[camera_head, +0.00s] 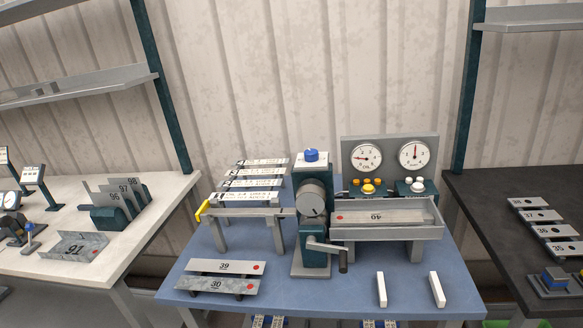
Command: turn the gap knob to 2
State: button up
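A blue knob (311,155) sits on top of the upright head of the panel bender (312,178) in the middle of the blue table. It looks like the gap knob, but its label and setting are too small to read. Behind it on the right, a grey panel carries a left dial (366,158) with its red needle pointing left and a right dial (414,156) with its needle pointing up. My gripper (409,289) shows as two pale fingers, wide apart and empty, at the lower right in front of the machine. It is well apart from the knob.
A crank handle (326,248) sticks out at the machine's front. A tray (388,234) holds plate 40. Plates 39 (226,267) and 30 (217,285) lie at the front left. Yellow buttons (368,188) sit below the left dial. Side benches stand left (135,240) and right (487,240).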

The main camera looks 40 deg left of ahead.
aim_at(311, 155)
jog(key=z, duration=0.1)
jog(key=k, duration=0.35)
jog(key=u, duration=0.7)
jog(key=i, duration=2.15)
jog(key=z, duration=0.85)
